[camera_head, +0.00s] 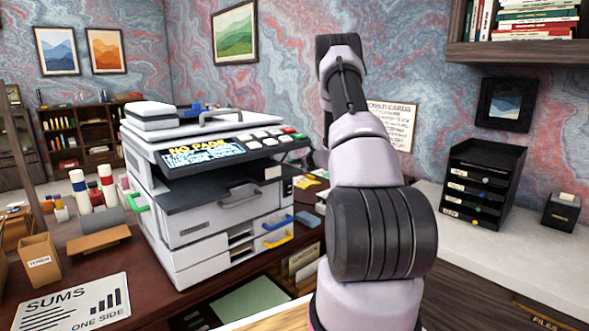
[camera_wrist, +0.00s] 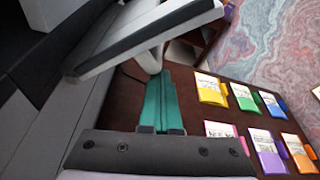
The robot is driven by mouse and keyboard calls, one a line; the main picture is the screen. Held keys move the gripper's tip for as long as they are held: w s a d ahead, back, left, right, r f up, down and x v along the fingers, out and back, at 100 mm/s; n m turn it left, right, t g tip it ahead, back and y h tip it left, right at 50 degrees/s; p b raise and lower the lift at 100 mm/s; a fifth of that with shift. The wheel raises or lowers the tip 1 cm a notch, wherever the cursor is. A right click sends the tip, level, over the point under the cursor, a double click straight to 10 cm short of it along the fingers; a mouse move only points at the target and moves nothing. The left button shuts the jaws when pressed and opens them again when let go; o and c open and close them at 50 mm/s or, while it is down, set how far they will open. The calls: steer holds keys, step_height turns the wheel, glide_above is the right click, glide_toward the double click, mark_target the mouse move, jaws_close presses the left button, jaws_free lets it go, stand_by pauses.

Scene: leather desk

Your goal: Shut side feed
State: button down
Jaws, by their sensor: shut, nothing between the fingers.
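The white and grey printer (camera_head: 200,190) stands on the desk, its panel reading "NO PAPER". In the wrist view, a pale flap with a dark strip (camera_wrist: 150,38) sticks out from the printer's grey side (camera_wrist: 60,110) at an angle; it looks like the side feed, standing open. My gripper (camera_wrist: 160,78) has teal fingers, shut together and empty. Their tips are just below the flap's underside in the picture, near a pale rounded piece; I cannot tell whether they touch. In the head view, my arm rises right of the printer, and the gripper and flap are hidden.
Several coloured cards, such as a yellow one (camera_wrist: 211,90), lie on the brown desk (camera_wrist: 195,105) beside the gripper. The printer's front has a grey handle (camera_head: 240,197), a yellow handle (camera_head: 277,240) and a blue handle (camera_head: 278,223). A black drawer rack (camera_head: 484,180) stands on the right counter.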

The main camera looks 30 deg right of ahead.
steer(key=shift+s+a+r, duration=0.15)
steer(key=shift+a+r, duration=0.3)
steer(key=shift+r, duration=0.35)
steer(key=shift+s+a+r, duration=0.1)
steer(key=shift+a+r, duration=0.4)
steer(key=shift+r, duration=0.3)
steer(key=shift+s+a+r, duration=0.15)
steer(key=shift+a+r, duration=0.3)
steer(key=shift+r, duration=0.35)
steer(key=shift+a, duration=0.1)
